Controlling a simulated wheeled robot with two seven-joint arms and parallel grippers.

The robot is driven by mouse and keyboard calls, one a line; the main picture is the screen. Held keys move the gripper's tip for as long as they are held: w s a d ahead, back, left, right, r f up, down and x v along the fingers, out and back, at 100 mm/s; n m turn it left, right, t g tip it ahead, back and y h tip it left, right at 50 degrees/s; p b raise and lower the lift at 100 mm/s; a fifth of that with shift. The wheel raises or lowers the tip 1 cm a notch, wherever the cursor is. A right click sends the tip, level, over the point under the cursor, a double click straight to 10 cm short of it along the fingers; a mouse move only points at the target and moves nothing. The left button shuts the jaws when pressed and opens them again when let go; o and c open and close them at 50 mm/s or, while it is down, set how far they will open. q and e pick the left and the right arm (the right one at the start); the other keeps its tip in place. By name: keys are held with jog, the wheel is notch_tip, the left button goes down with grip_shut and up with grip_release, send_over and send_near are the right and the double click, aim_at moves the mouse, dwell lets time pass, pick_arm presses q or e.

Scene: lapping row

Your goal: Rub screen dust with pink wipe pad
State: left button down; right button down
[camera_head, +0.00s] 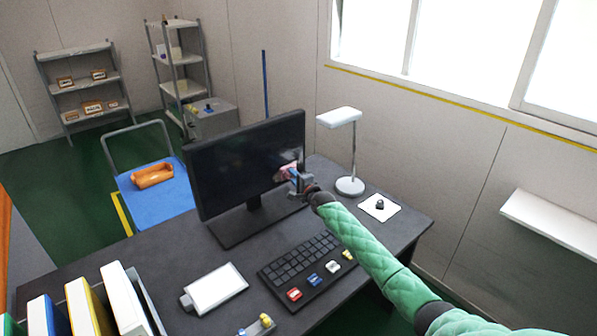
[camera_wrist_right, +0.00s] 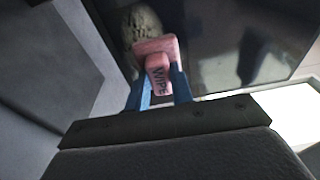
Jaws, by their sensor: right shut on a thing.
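The monitor (camera_head: 230,165) stands on the dark desk, its black screen facing me. My right gripper (camera_head: 296,183) is at the right part of the screen, shut on the pink wipe pad (camera_head: 287,172). In the right wrist view the pad (camera_wrist_right: 157,64), marked "WIPE", sits between the blue fingers of the gripper (camera_wrist_right: 160,90), its wide face at or very near the screen (camera_wrist_right: 215,50). A grey-brown speckled dust patch (camera_wrist_right: 140,25) shows on the screen just beyond the pad. In the head view the gripper and pad hide part of that area. My left gripper is not in view.
A white desk lamp (camera_head: 350,186) stands right of the monitor, near a white pad with a dark knob (camera_head: 380,206). A keyboard (camera_head: 300,262) and a white tablet-like board (camera_head: 216,290) lie in front. Several binders (camera_head: 85,308) stand at the left front. The desk (camera_head: 190,245) is bare around the monitor stand.

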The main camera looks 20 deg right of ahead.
jog(key=shift+s+a+f+p, duration=0.15)
jog(key=shift+a+p, duration=0.15)
jog(key=shift+a, duration=0.3)
jog(key=shift+s+a+f+p, duration=0.15)
jog(key=shift+a+p, duration=0.15)
jog(key=shift+a, duration=0.3)
jog(key=shift+s+a+r+p, duration=0.1)
jog(key=shift+a+r+p, duration=0.1)
jog(key=shift+a+p, duration=0.3)
jog(key=shift+s+a+r+p, duration=0.1)
jog(key=shift+a+r+p, duration=0.1)
jog(key=shift+a+p, duration=0.25)
jog(key=shift+s+a+p, duration=0.25)
jog(key=shift+a+p, duration=0.05)
jog(key=shift+a, duration=0.35)
jog(key=shift+s+a+p, duration=0.2)
jog(key=shift+a+p, duration=0.05)
jog(key=shift+a, duration=0.35)
